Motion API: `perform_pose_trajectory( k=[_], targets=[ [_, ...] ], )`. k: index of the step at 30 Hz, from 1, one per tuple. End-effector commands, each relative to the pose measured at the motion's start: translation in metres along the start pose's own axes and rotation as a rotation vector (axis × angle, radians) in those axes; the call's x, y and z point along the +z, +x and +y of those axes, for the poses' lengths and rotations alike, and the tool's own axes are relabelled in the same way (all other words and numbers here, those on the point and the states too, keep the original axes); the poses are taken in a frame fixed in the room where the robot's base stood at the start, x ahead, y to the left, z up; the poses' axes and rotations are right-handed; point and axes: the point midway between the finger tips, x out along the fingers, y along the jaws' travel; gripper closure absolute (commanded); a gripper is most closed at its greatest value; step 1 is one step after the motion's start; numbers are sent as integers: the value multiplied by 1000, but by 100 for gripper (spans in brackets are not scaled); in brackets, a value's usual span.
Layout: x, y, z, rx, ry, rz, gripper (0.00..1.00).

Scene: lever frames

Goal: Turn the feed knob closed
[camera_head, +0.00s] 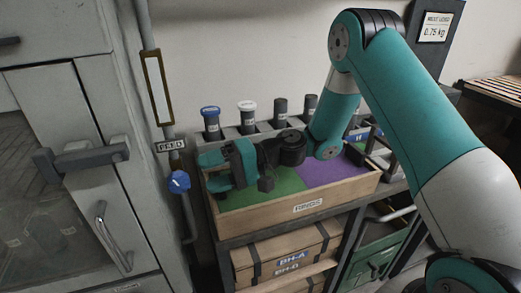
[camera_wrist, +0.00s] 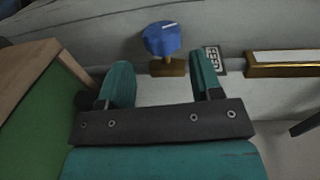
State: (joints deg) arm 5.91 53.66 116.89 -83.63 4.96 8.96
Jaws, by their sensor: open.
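The blue feed knob (camera_head: 179,181) sits on the grey vertical pipe, just below the FEED label (camera_head: 171,146). In the wrist view the knob (camera_wrist: 162,38) shows a white mark on its face and a brass fitting (camera_wrist: 168,67) beside it. The label (camera_wrist: 211,58) is to its right there. My gripper (camera_head: 207,172) is over the left end of the wooden tray, to the right of the knob in the head view. In the wrist view its two teal fingers (camera_wrist: 160,84) are apart, with nothing between them. The knob lies beyond the fingertips, not touched.
The wooden tray (camera_head: 300,208) has green and purple areas. Several capped bottles stand behind it, one with a blue cap (camera_head: 210,111). A brass-framed gauge (camera_head: 158,87) is on the pipe above the label. A grey cabinet (camera_head: 80,150) with handles stands at the left.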

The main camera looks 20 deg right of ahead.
Motion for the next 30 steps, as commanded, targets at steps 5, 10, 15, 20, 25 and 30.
perform_pose_trajectory(
  k=[5,10,15,20,25,30],
  targets=[
    [-1,-28,-11,-1,5,3,41],
    [-1,-66,-8,-2,3,7,41],
    [-1,-98,-6,-1,0,5,41],
    [0,-113,-3,-1,0,2,41],
    [0,-117,-1,-1,-1,1,41],
    [0,-117,-1,-1,-1,1,41]
  ],
)
